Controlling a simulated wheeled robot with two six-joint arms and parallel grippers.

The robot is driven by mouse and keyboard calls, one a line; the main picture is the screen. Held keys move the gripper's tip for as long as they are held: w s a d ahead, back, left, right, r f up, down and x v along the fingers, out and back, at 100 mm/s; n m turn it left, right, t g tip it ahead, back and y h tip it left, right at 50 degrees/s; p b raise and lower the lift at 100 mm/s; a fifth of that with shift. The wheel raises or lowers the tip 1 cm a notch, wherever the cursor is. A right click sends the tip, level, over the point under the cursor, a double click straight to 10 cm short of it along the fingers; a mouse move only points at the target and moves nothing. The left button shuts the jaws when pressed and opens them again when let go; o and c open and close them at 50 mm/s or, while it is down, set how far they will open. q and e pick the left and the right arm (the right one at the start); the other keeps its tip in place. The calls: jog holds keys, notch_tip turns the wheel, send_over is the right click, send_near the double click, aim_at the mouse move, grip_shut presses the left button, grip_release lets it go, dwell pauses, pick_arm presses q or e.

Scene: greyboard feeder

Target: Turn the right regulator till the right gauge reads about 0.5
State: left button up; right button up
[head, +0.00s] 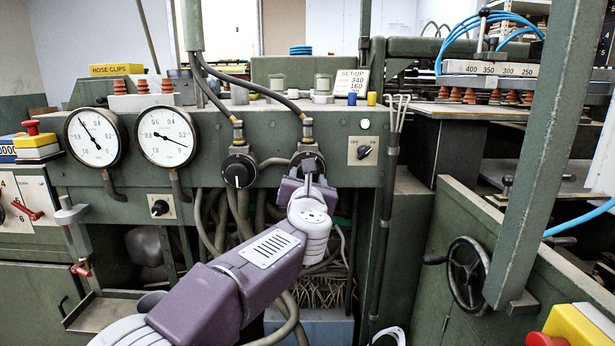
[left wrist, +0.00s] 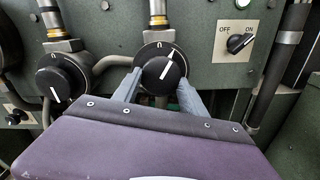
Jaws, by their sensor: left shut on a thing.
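The right regulator is a round black knob (left wrist: 160,76) with a white line pointing up and to the right in the left wrist view. In the head view, its upper edge (head: 307,154) shows above my gripper, which hides the rest. My left gripper (head: 305,178) has one finger on each side of this knob and is shut on it; the fingers also show in the left wrist view (left wrist: 162,88). The right gauge (head: 166,136) has a white dial, and its needle points right and slightly down. Its exact reading is too small to tell. My right gripper is not in view.
The left gauge (head: 95,138) has its needle pointing up and left. The left regulator (head: 239,171) is close beside the gripped one. An OFF/ON switch (head: 363,151) is to the right. Hoses (head: 245,85) run down to both regulators. A vertical pipe (head: 386,210) stands right of the switch.

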pick_arm(q)
jog(key=shift+a+r+m+p, duration=0.15)
jog(key=shift+m+p, duration=2.4)
jog(key=shift+m, duration=1.4)
jog(key=shift+d+r+m+p, duration=0.15)
jog(key=shift+m+p, duration=2.45)
jog(key=shift+m, duration=1.4)
jog(key=shift+a+r+m+p, duration=0.15)
jog(key=shift+m+p, duration=2.4)
jog(key=shift+m, duration=1.4)
jog(key=shift+f+m, duration=0.1)
jog(key=shift+m, duration=0.2)
jog(key=o, duration=1.4)
jog(key=shift+c, duration=0.2)
jog(key=s, duration=0.9)
